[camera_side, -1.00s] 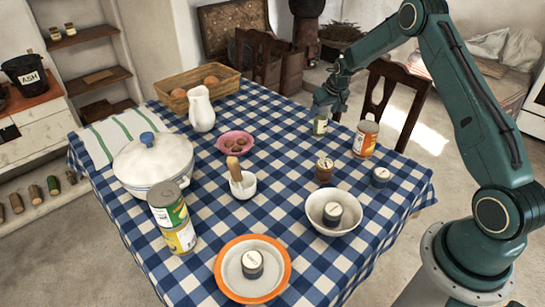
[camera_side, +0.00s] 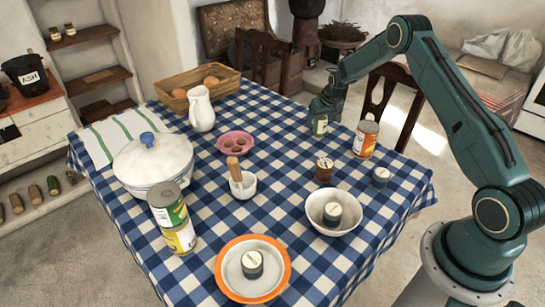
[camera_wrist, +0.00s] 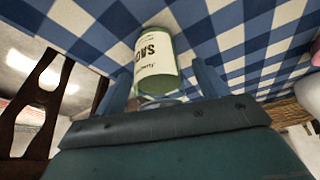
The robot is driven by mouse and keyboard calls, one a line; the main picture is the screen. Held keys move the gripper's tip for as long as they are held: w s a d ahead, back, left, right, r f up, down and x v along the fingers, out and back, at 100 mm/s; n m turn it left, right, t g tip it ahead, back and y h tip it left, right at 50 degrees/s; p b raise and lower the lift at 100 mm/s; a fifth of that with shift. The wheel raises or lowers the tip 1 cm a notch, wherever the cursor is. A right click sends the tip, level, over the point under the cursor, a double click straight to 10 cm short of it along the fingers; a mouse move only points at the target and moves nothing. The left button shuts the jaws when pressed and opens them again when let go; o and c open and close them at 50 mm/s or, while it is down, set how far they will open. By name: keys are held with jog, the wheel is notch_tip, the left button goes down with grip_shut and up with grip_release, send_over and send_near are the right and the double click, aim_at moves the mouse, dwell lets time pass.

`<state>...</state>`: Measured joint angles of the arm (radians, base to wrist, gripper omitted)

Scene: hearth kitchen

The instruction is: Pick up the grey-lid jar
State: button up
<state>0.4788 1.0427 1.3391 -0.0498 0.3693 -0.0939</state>
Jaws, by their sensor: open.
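A small pale-green jar with a white label (camera_side: 320,126) stands upright near the far right side of the checked table. In the side view my gripper (camera_side: 323,112) is right above it and hides its top, so its lid colour cannot be told there. In the wrist view the jar (camera_wrist: 157,58) lies between the two open fingers (camera_wrist: 165,85), its label lettering upside down. I see a gap on the right; touching on the left cannot be told.
An orange-labelled can (camera_side: 365,140) stands right of my gripper. The white bowl (camera_side: 313,215), plate (camera_side: 226,281), pink dish (camera_side: 223,143), mortar (camera_side: 243,188), pitcher (camera_side: 202,110) and pot (camera_side: 150,175) stand farther off. A chair (camera_side: 398,95) is behind the table edge.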

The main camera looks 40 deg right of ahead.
jog(key=c, duration=1.1)
jog(key=shift+c, duration=0.2)
jog(key=shift+r, duration=0.15)
notch_tip(320, 180, up, 20)
dwell(0.5)
